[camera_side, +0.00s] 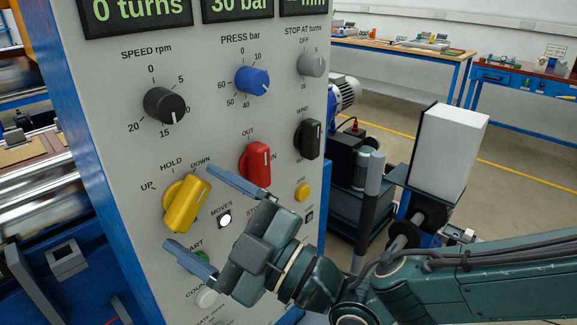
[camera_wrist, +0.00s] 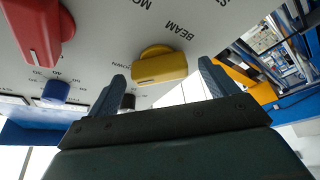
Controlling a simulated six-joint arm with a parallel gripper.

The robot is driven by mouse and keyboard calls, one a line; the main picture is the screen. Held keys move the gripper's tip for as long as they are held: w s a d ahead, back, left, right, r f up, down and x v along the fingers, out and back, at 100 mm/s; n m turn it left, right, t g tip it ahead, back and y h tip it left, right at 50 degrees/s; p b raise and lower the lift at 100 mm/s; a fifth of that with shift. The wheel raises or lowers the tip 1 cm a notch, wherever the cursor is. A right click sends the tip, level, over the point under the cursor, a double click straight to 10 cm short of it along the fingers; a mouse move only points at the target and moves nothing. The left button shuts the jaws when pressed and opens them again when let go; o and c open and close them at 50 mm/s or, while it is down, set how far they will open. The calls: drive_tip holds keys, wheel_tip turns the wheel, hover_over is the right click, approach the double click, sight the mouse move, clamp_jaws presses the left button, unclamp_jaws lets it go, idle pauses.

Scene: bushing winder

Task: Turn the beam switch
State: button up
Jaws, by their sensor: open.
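The beam switch is a yellow knob (camera_side: 186,203) on the grey control panel, with UP, HOLD and DOWN printed around it. Its raised bar is tilted, its upper end toward DOWN. In the wrist view the yellow knob (camera_wrist: 160,68) shows between the fingertips, beside the BEAM label. My gripper (camera_side: 189,208) is open and empty in front of the panel, one finger above right of the knob and one below it. In the wrist view my gripper (camera_wrist: 161,73) has a finger on each side of the knob. I see no contact; the depth gap is unclear.
A red knob (camera_side: 257,163), black speed knob (camera_side: 165,105), blue press knob (camera_side: 252,80) and black WIND knob (camera_side: 307,140) share the panel. A white button (camera_side: 224,219) and a partly hidden green button (camera_side: 197,262) are close to the fingers. Rollers stand at left.

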drive_tip(key=v, duration=0.6)
drive_tip(key=shift+d, duration=0.15)
drive_tip(key=shift+r, duration=0.1)
idle(0.4)
drive_tip(key=w+d+r+m+h, duration=0.2)
drive_tip(key=d+r, duration=0.1)
drive_tip(key=d, duration=0.4)
drive_tip(key=w+d+r+m+h, duration=0.1)
drive_tip(key=w+d+r+h, duration=0.15)
drive_tip(key=d, duration=0.35)
drive_tip(key=s+d+m+h, duration=0.2)
drive_tip(key=d+m+h, duration=0.4)
drive_tip(key=d, duration=1.1)
drive_tip(key=s+d+f+m+g+h, duration=0.2)
drive_tip(key=s+d+m+h, duration=0.2)
drive_tip(key=s+d, duration=0.6)
drive_tip(key=s+d+f+m+g+h, duration=0.2)
drive_tip(key=s+d+m, duration=0.6)
drive_tip(key=d, duration=0.5)
drive_tip(key=shift+s+f+m+g+h, duration=0.3)
drive_tip(key=shift+s+f+h, duration=0.35)
drive_tip(key=shift+s+h, duration=0.4)
